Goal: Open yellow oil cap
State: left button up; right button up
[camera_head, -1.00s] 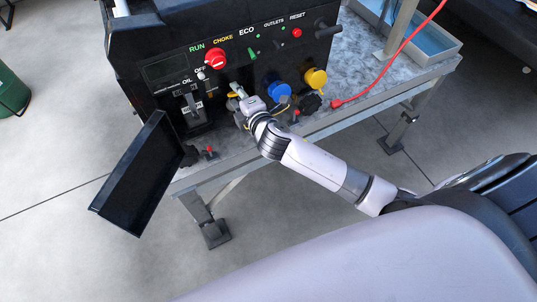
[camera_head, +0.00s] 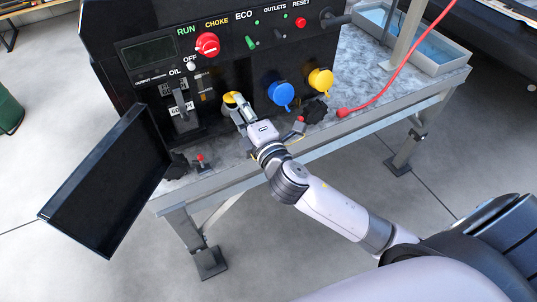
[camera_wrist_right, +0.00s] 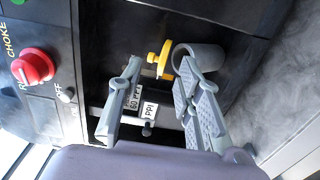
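The yellow oil cap (camera_head: 231,97) sits low on the front of the black generator panel, right of the OIL label. In the right wrist view, the cap (camera_wrist_right: 164,60) is a yellow disc with a small knob, at the mouth of a grey tube (camera_wrist_right: 205,56). I cannot tell whether it is still seated on the tube. My right gripper (camera_head: 239,110) is at the cap, and its fingers partly cover the area below it. In the wrist view, the gripper (camera_wrist_right: 160,75) has its fingers apart, with the cap ahead between the tips, nearer the right finger. My left gripper is out of view.
A blue outlet cover (camera_head: 281,93) and a yellow outlet cover (camera_head: 320,80) are right of the gripper. A black panel door (camera_head: 105,185) hangs open at left. A red choke knob (camera_head: 207,44) is above. A red cable (camera_head: 395,78) crosses the metal table.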

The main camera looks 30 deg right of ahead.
jog(key=s+b, duration=0.2)
jog(key=s, duration=1.1)
jog(key=shift+s+d+b, duration=0.25)
jog(key=shift+s+b, duration=0.05)
